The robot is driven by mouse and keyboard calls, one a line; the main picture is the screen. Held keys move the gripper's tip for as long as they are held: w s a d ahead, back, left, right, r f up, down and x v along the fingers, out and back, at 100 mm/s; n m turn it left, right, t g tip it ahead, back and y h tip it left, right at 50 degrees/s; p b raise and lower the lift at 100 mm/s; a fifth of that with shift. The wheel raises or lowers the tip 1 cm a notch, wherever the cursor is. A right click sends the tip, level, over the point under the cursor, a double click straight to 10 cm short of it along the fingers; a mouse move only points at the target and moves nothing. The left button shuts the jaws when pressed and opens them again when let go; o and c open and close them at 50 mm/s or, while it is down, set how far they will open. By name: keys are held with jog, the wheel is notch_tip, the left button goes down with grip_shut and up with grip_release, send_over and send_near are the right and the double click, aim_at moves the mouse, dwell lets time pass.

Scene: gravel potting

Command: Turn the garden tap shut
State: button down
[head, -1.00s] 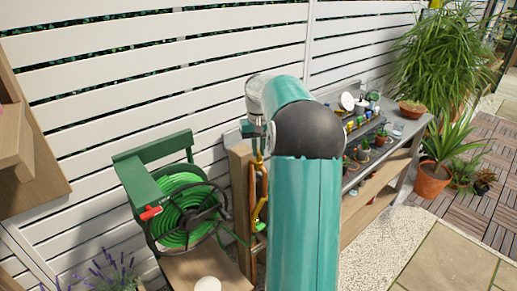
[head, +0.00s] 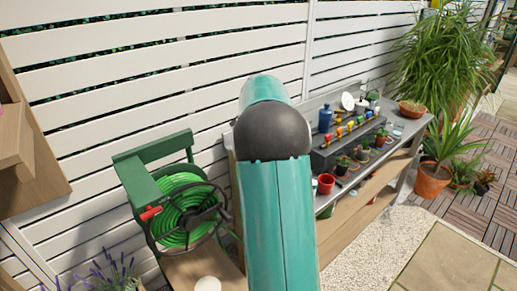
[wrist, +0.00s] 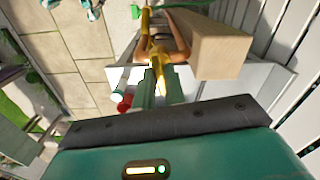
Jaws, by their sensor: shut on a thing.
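The garden tap shows in the wrist view as a yellow lever (wrist: 161,74) with a curved orange-brown part (wrist: 176,38) behind it, beside a wooden post (wrist: 218,48). My gripper (wrist: 156,84) has its green fingers shut on the yellow lever. The fingers and the gripper's body hide part of the lever, so its exact angle is hard to tell. In the head view my own arm covers the gripper, the tap and nearly all of the post.
A green hose reel (head: 187,215) stands left of my arm. A grey potting bench (head: 408,132) with small pots, a blue bottle (head: 325,118) and a red pot (head: 326,184) stands to the right. A white slatted fence (head: 190,85) runs behind. Gravel and paving lie open at right.

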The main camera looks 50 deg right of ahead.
jog(key=shift+d+m, duration=0.1)
jog(key=shift+m, duration=0.9)
jog(key=c, duration=1.5)
grip_release()
jog(key=shift+o, duration=0.2)
notch_tip(320, 180, up, 14)
